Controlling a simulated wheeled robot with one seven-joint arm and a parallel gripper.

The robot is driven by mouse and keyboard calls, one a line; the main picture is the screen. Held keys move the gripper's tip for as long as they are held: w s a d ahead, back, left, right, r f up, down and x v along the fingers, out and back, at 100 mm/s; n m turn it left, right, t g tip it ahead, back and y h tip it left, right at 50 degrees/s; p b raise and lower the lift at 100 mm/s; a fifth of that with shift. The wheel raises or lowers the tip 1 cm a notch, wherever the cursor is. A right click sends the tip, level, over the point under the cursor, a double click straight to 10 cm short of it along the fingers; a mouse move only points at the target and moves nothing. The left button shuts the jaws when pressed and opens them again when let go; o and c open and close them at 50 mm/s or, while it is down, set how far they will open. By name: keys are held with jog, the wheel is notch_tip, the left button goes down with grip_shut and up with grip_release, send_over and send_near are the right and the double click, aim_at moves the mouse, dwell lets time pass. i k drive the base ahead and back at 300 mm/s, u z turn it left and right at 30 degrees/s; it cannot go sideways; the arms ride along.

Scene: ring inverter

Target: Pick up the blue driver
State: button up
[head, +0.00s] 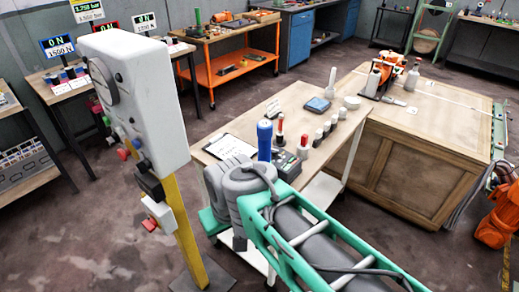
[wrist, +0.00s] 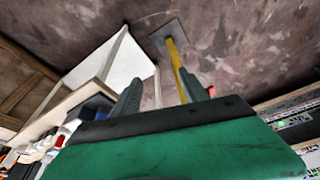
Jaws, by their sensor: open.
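The blue driver (head: 264,140) stands upright near the front edge of the small wooden-topped table (head: 252,118) in the head view. My arm's grey joint and green link are in front of that table corner and close to the driver's lower end. My gripper (wrist: 160,78) shows in the wrist view with its two grey fingers apart and nothing between them. It points toward the floor and the foot of a yellow post, off to the side of the table. In the head view the fingers are mostly hidden behind my arm. I cannot make out the driver clearly in the wrist view.
A grey control box (head: 135,95) on a yellow post (head: 181,220) stands at left. A large wooden crate (head: 425,150) adjoins at right.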

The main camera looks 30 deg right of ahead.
aim_at(264, 128)
jog(key=z, duration=0.7)
jog(key=k, duration=1.05)
jog(key=z, duration=0.05)
